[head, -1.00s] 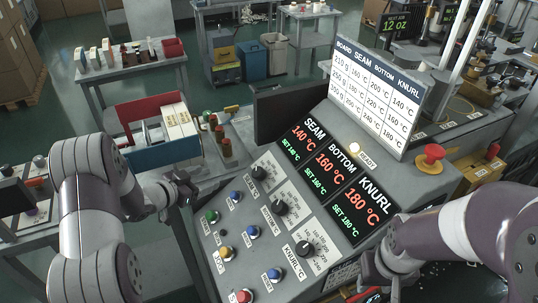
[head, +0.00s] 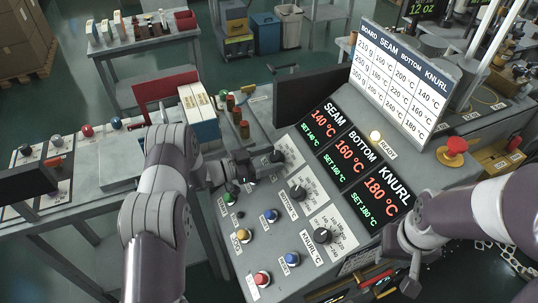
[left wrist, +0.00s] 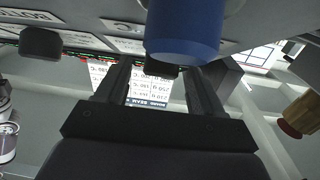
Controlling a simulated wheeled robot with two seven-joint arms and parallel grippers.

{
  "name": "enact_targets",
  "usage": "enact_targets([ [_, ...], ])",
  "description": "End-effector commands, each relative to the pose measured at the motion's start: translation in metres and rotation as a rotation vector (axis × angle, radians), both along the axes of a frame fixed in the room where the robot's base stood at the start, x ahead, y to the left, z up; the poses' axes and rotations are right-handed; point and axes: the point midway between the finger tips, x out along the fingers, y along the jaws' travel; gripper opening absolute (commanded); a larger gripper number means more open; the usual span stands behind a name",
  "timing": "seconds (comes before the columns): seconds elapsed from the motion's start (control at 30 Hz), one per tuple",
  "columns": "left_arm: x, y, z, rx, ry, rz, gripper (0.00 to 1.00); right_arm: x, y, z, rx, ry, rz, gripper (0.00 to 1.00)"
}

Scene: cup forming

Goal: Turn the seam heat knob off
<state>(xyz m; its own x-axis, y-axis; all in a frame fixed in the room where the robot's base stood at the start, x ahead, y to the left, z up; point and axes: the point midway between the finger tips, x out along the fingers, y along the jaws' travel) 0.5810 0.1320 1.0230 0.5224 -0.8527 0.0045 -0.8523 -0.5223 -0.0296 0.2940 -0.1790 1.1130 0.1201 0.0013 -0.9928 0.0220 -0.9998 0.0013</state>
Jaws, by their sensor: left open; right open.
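The seam heat knob (head: 278,156) is a black dial at the upper left of the sloped control panel (head: 262,207). My left gripper (head: 247,170) is open just left of the knob, close to the panel; contact is unclear. In the left wrist view my fingers (left wrist: 160,88) are apart, with a small dark shape between them, perhaps this knob. A blue button (left wrist: 185,38) is large in front of them. The seam display (head: 322,122) reads 140 °C, set 140 °C. My right gripper (head: 408,276) is open and empty at the panel's lower right.
The bottom knob (head: 298,193) and knurl knob (head: 322,236) sit below along the panel. Green, yellow, blue and red buttons lie beside them. A red mushroom button (head: 456,146) stands at right. The ready lamp (head: 375,136) glows. Small brown cylinders (head: 243,129) stand behind my left gripper.

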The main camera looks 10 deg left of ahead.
Motion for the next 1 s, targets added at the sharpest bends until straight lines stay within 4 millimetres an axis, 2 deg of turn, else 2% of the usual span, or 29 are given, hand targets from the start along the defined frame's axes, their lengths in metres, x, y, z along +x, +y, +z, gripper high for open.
enact_targets([
  [0.2,0.0004,-0.0005,-0.0003,0.001,-0.001,0.0,0.68,-0.0001,-0.0001,-0.0004,0.0,0.0,0.0,0.43],
  [0.37,0.0003,-0.0001,-0.0002,0.001,-0.001,0.0,0.16,0.0,-0.0001,-0.0004,0.0,0.0,0.0,0.43],
  [0.4,0.0004,0.0,-0.0002,0.0,-0.001,0.001,0.11,0.0,-0.0001,-0.0004,0.0,0.0,0.0,0.43],
  [0.67,-0.0002,0.0,0.0008,-0.008,0.013,0.022,0.12,-0.0001,-0.0001,0.001,0.0,0.0,0.0,0.43],
  [1.0,-0.0029,-0.002,0.0016,-0.073,0.11,0.183,0.12,0.0,0.0,0.0078,0.0,0.0,0.0,0.43],
])
